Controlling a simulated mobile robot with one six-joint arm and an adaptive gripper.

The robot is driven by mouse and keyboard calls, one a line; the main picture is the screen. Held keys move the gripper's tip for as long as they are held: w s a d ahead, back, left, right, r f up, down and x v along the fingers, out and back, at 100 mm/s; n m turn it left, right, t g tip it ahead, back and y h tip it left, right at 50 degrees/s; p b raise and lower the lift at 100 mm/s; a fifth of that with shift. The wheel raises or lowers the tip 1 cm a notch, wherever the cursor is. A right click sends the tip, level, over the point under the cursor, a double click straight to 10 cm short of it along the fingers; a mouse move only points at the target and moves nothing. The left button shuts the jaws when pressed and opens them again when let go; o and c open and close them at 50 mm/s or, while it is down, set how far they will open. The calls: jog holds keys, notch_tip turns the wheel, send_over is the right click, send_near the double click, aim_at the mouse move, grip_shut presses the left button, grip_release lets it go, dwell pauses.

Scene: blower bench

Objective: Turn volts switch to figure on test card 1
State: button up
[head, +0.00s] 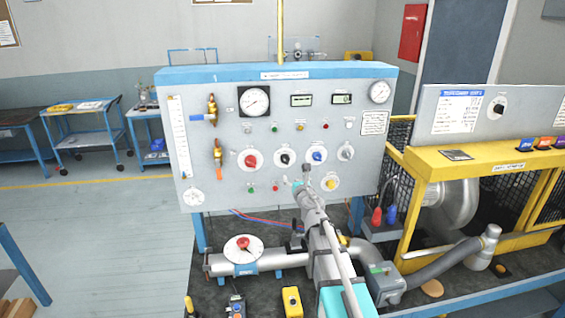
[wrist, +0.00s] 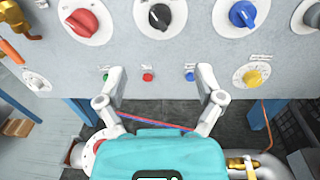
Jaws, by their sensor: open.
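The grey control panel (head: 225,130) carries a row of rotary knobs on white dials: red (head: 251,160), black (head: 285,158), blue (head: 317,156) and grey (head: 345,152). A yellow knob (head: 330,184) sits lower right. The labels are too small to read, so I cannot tell which is the volts switch. My gripper (wrist: 160,76) is open and empty before the panel, below the black knob (wrist: 159,17) and blue knob (wrist: 242,14) in the wrist view. A printed white card (head: 374,123) is on the panel's right; I cannot tell whether it is test card 1.
A second panel (head: 520,108) at right bears a printed sheet (head: 461,109) and a black knob (head: 497,107). A yellow frame (head: 440,165) surrounds the blower (head: 459,205). A pipe (head: 275,259) with a red knob (head: 243,244) runs below the main panel.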

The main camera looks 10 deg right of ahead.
aim_at(287, 161)
jog(key=w, duration=0.8)
jog(key=w+a, duration=0.1)
jog(key=w, duration=0.4)
jog(key=shift+w, duration=0.1)
